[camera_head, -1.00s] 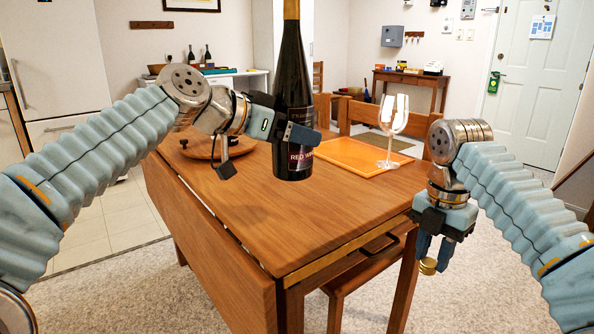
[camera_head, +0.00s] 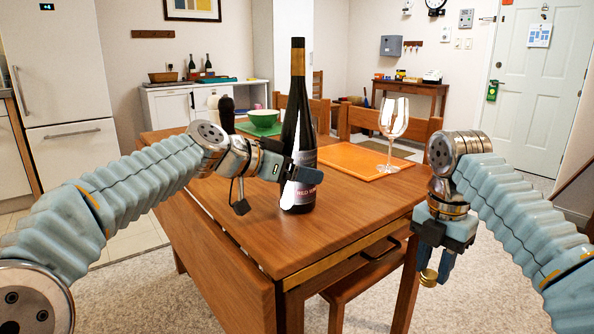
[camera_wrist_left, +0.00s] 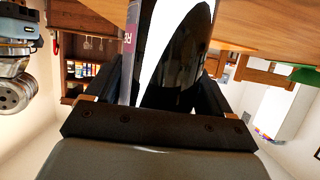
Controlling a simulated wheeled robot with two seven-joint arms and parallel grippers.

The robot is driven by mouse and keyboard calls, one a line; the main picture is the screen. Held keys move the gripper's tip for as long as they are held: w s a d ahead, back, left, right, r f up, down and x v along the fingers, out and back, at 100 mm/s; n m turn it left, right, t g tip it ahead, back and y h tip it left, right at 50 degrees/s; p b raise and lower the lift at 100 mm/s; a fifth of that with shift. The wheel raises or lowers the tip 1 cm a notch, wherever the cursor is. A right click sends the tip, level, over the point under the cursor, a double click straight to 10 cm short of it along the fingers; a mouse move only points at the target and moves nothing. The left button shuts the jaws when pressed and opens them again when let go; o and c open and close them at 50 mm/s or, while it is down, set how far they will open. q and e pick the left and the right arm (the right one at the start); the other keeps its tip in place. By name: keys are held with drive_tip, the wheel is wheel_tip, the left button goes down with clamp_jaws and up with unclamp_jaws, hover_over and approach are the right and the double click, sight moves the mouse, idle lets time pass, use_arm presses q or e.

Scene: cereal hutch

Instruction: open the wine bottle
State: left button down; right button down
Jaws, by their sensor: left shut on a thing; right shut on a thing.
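The wine bottle (camera_head: 306,137) is dark and upright above the table's near part, with a gold band on its neck and a dark top end. My left gripper (camera_head: 303,172) is shut on its lower body. In the left wrist view the bottle (camera_wrist_left: 182,70) fills the space between the two dark fingers. Its base is at or close to the tabletop; I cannot tell if it touches. My right gripper (camera_head: 433,262) points down beyond the table's right edge, shut on a small round gold cap (camera_head: 428,277).
A wine glass (camera_head: 393,125) stands on an orange mat (camera_head: 350,160) to the right.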

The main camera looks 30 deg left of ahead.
use_arm(q)
drive_tip(key=shift+c, duration=1.4)
unclamp_jaws()
drive_tip(key=shift+f, duration=0.15)
drive_tip(key=shift+o, duration=1.4)
